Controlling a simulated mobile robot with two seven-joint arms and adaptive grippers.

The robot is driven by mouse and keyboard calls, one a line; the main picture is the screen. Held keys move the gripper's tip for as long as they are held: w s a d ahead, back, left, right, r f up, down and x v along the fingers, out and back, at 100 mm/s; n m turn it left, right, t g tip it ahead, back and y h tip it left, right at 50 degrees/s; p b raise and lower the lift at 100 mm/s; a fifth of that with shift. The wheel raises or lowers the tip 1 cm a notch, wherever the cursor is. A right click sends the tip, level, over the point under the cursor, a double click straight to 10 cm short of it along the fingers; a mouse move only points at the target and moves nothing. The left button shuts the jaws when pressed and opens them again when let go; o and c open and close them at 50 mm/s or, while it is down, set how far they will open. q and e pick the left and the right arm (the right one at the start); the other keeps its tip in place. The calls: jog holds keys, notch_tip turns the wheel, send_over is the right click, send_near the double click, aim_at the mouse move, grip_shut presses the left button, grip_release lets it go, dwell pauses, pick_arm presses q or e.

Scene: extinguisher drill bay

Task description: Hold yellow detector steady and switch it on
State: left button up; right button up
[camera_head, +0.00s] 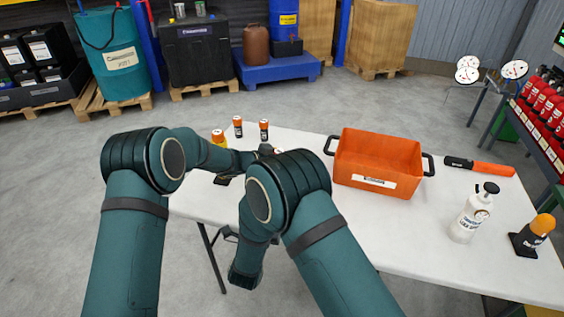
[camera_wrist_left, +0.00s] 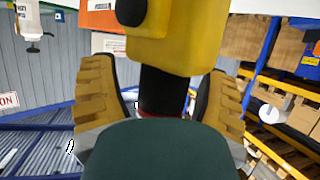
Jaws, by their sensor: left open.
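In the left wrist view my left gripper (camera_wrist_left: 165,76) is open, one finger on each side of a yellow detector (camera_wrist_left: 182,38). The detector has a yellow body, a black round knob (camera_wrist_left: 131,12) and a black neck (camera_wrist_left: 166,88) that lies between the fingers. Gaps show on both sides of the neck. In the head view my left arm reaches right across the table, and its gripper is mostly hidden around my right arm's elbow. I cannot make out the detector there. My right arm bends down at the table's near edge; I cannot make out its gripper.
An orange crate (camera_head: 377,158) stands mid-table (camera_head: 420,238). A similar yellow top (camera_head: 218,136) and two small orange-black cylinders (camera_head: 238,126) (camera_head: 264,129) stand left.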

pick_arm(q)
grip_shut()
jog(key=c, duration=0.5)
grip_release()
jog(key=shift+a, duration=0.1)
